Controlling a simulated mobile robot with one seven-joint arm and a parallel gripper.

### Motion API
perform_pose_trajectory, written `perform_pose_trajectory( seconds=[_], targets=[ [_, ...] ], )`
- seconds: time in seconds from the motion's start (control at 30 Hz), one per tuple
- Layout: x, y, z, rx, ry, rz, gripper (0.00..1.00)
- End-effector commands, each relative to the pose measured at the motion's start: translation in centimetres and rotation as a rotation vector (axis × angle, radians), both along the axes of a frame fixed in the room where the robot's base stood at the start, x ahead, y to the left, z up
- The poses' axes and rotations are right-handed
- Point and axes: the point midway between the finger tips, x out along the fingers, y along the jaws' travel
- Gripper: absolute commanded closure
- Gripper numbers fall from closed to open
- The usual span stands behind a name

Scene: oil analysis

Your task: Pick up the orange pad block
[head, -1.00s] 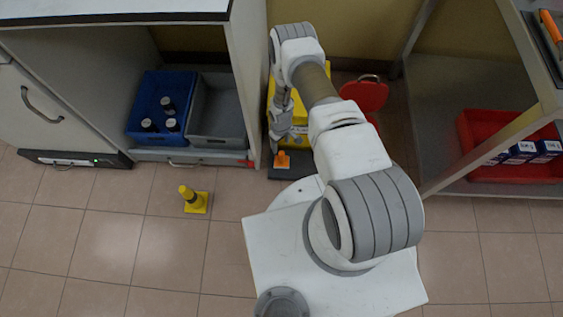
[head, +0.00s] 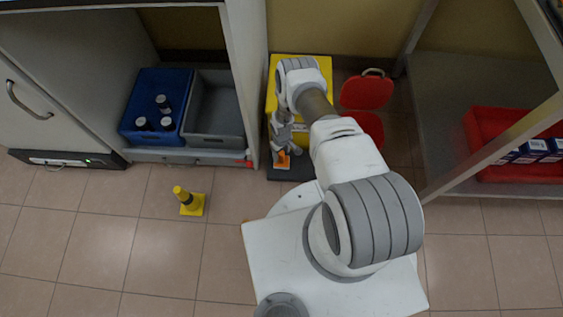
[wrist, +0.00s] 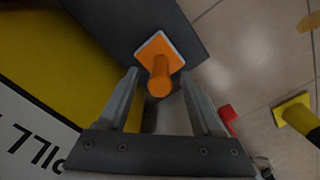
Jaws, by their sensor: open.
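The orange pad block (wrist: 160,62) shows in the wrist view as an orange square with a pale edge and a round orange knob rising from it. It sits on a dark grey slab (wrist: 192,25) on the floor. My gripper (wrist: 158,80) is open, and its two fingers stand on either side of the knob in the picture. I cannot tell whether they are level with it or still above it. In the head view the orange block (head: 282,159) shows just below my gripper (head: 284,150), partly hidden by it.
A yellow box (head: 284,65) stands close behind my gripper; its lettered side also shows in the wrist view. The grey cabinet wall (head: 242,75) is close on the left. A yellow-black post (head: 189,201) stands on the floor.

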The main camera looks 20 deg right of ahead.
Motion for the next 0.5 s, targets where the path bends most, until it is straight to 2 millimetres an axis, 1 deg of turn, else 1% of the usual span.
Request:
perform_pose_trajectory(
  seconds=[0.1, 0.13, 0.27, 0.3, 0.37, 0.4, 0.5],
  targets=[
    [0.00, 0.00, 0.08, 0.000, 0.000, 0.000, 0.33],
    [0.00, 0.00, 0.08, 0.000, 0.000, 0.000, 0.35],
    [-0.01, 0.00, 0.09, 0.000, 0.000, 0.000, 0.59],
    [-0.01, 0.00, 0.09, 0.000, 0.000, 0.000, 0.66],
    [-0.01, 0.00, 0.09, 0.000, 0.000, 0.000, 0.77],
    [-0.01, 0.00, 0.09, 0.000, 0.000, 0.000, 0.84],
    [-0.01, 0.00, 0.09, 0.000, 0.000, 0.000, 1.00]
  ],
)
